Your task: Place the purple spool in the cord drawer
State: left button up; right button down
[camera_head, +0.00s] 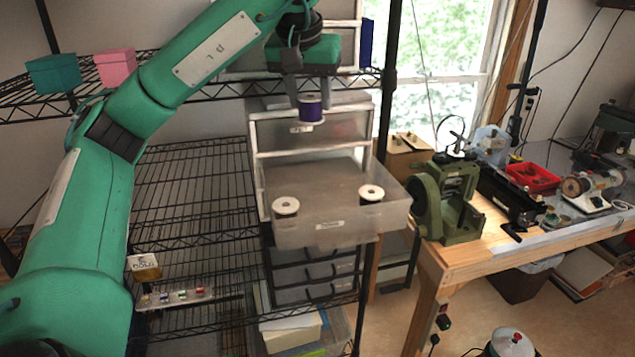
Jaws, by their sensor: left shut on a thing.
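The held spool is above and behind the drawer's front. My right gripper is out of view.
The drawer unit (252,140) stands on a black wire shelf (190,190). A teal box (53,74) and a pink box (115,67) sit on the upper shelf. A green machine (455,200) on the wooden workbench (470,255) stands close to the drawer's right side.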

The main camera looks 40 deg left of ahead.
pick_arm(q)
jog(key=f, duration=1.3)
jog(key=shift+w+f, duration=0.2)
jog(key=shift+f, duration=0.2)
jog(key=shift+s+f, duration=0.1)
jog(key=shift+f, duration=0.25)
jog(key=shift+a+f, duration=0.1)
jog(key=shift+f, duration=1.6)
jog(key=shift+f, duration=0.1)
jog(key=o, duration=1)
